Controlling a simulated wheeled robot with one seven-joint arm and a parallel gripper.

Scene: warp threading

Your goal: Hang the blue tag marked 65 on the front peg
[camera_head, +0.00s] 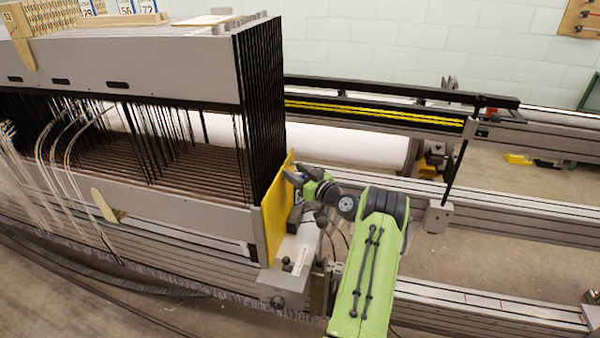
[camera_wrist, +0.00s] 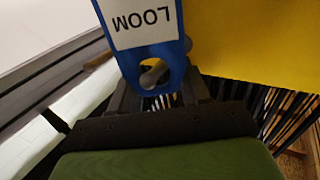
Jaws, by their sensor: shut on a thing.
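My gripper (camera_head: 304,182) is beside the yellow panel (camera_head: 276,212) at the right end of the loom. In the wrist view my gripper (camera_wrist: 160,92) is shut on a blue tag (camera_wrist: 180,50), around its end with the hole. The tag has a white label reading LOOM, upside down in this view. Its number is outside the wrist view, so I cannot read a 65. The yellow panel (camera_wrist: 260,40) also fills the upper right of the wrist view, close beside the tag. I cannot make out the front peg for certain in either view.
The loom's grey frame (camera_head: 120,68) and black harness stack (camera_head: 262,110) stand left of my gripper. Tags numbered 29, 56 and 72 (camera_head: 126,7) stand on top at the upper left. Long metal rails (camera_head: 500,205) run to the right, with open floor between them.

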